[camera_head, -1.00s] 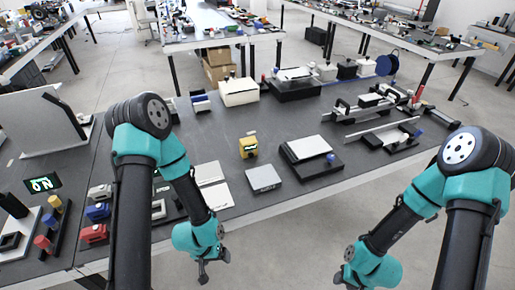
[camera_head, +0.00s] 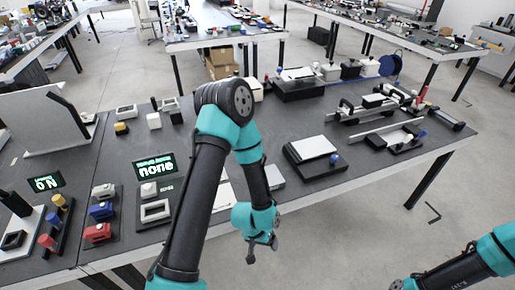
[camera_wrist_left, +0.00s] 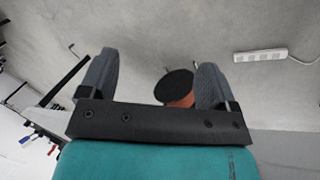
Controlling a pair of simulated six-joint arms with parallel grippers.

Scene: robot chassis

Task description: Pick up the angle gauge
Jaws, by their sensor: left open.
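I cannot pick out an angle gauge for certain. A small yellow device that stood mid-table earlier is now hidden behind my left arm. My left gripper (camera_head: 262,250) is in front of the table's near edge, over the floor. In the left wrist view its two fingers (camera_wrist_left: 155,65) are apart with nothing gripped. A black-topped orange round object (camera_wrist_left: 176,88) shows beyond them, near the right finger. My right arm enters at the lower right corner, and its gripper is not in view.
A black tray with a white plate (camera_head: 313,147) is right of my left arm. A grey square plate (camera_head: 275,177) is partly hidden by the arm. Rail fixtures (camera_head: 375,105) stand at the right. Displays reading "none" (camera_head: 155,167) and "0 N" (camera_head: 46,182) stand left. The floor at front right is clear.

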